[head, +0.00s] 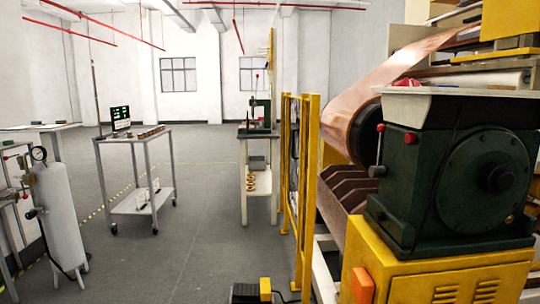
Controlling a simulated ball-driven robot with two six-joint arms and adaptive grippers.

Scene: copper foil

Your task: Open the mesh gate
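A yellow-framed mesh gate (304,190) stands upright at the middle right, seen nearly edge-on, beside the copper foil machine. Its mesh shows only as a thin dark strip, and I cannot make out a handle or latch. I cannot tell whether the gate is shut or ajar. Neither of my grippers shows in the head view.
The green and yellow machine (455,190) with copper foil (390,85) fills the right side. A wheeled cart (135,205) and a grey gas cylinder (57,215) stand at left. A workbench (258,185) is behind the gate. A foot pedal (250,292) lies in front. Grey floor between is clear.

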